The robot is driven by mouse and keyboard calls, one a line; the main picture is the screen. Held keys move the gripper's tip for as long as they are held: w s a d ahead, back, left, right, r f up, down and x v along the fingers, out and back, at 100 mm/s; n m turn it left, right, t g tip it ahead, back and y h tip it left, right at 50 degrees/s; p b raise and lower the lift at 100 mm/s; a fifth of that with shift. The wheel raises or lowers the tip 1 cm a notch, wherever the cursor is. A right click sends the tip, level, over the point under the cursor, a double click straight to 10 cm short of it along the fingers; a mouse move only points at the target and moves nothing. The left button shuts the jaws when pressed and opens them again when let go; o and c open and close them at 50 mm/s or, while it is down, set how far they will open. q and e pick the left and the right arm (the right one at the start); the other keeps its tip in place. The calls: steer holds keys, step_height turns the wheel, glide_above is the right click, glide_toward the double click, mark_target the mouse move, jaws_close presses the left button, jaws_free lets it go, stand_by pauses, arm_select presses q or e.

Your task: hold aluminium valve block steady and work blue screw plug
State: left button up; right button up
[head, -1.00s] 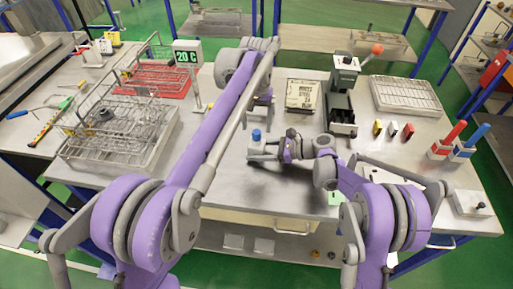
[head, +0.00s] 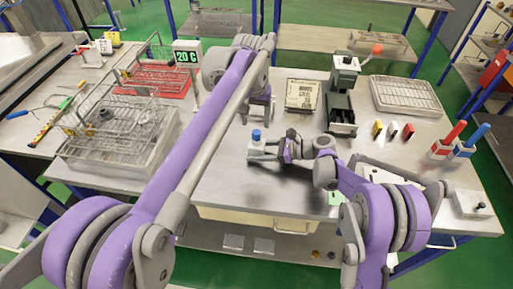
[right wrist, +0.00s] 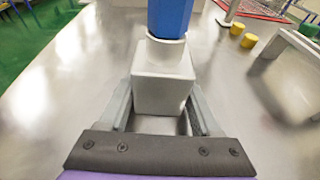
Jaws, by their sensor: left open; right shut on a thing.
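The aluminium valve block (head: 256,152) is a small pale block near the middle of the steel bench. The blue screw plug (head: 256,135) stands upright on its top. My right gripper (head: 272,151) is shut on the block from the right. In the right wrist view the block (right wrist: 162,82) sits between the two fingers, with the blue plug (right wrist: 170,17) above it, cut by the top edge. My left gripper (head: 258,114) points down over the bench, open, beyond the plug and apart from it.
Red and blue handled tools (head: 460,142) stand at the right. Wire baskets (head: 115,130) fill the left. The bench in front of the block is clear.

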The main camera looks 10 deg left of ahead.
mark_target(254, 134)
arm_select(q)
steer(key=shift+t, duration=0.6)
steer(key=shift+s+x, duration=0.1)
steer(key=shift+x, duration=1.65)
steer(key=shift+s+x, duration=0.15)
steer(key=shift+x, duration=1.6)
steer(key=shift+s+f, duration=0.1)
steer(key=shift+s, duration=0.2)
steer(key=m, duration=0.2)
steer(key=m+h, duration=0.1)
steer(key=m, duration=0.1)
steer(key=shift+w+a, duration=0.2)
steer(key=shift+a, duration=0.1)
steer(key=m, duration=0.4)
steer(key=shift+a+g+h, duration=0.15)
steer(key=shift+g+h, duration=0.25)
